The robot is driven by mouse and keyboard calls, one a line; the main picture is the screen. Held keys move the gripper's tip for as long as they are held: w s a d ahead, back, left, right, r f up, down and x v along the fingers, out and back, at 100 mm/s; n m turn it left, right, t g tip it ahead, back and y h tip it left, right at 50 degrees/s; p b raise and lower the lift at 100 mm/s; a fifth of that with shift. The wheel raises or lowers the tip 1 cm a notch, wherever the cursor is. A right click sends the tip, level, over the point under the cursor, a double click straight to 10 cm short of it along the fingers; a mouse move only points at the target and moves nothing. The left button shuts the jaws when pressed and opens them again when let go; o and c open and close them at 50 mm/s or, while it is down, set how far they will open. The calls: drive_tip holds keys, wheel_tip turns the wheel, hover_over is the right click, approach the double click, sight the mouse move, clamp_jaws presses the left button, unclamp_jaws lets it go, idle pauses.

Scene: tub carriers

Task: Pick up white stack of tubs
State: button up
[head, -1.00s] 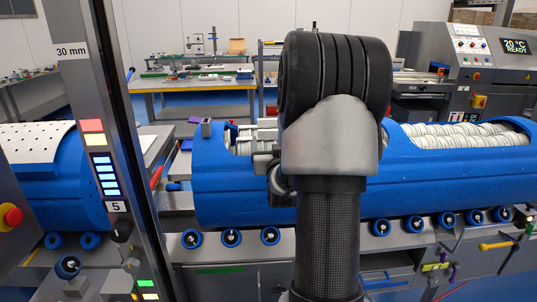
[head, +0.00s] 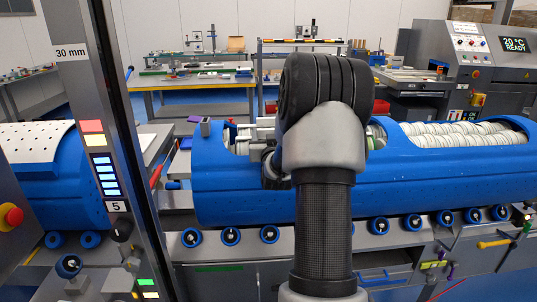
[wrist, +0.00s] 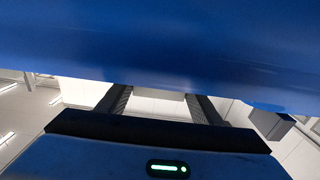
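White ribbed stacks of tubs (head: 465,134) lie on their sides in the right opening of the long blue carrier (head: 450,172). More white pieces (head: 243,137) show in its left opening, partly hidden by my arm. My gripper cannot be made out in the head view, where my arm covers the middle of the carrier. In the wrist view, my gripper (wrist: 158,95) has its two dark fingers spread apart, with no tub seen between them. A smooth blue surface (wrist: 160,45) fills the top of that view, close to the fingertips, and may hide them.
A grey post (head: 100,150) with lights and buttons stands at the left, before another blue drum (head: 45,175). Small blue rollers (head: 270,234) line the bench front. A machine with a screen (head: 490,60) stands at the back right. A yellow-edged table (head: 195,82) is behind.

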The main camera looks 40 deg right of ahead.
clamp_jaws()
drive_tip(key=shift+w+r, duration=0.1)
drive_tip(key=shift+r, duration=0.25)
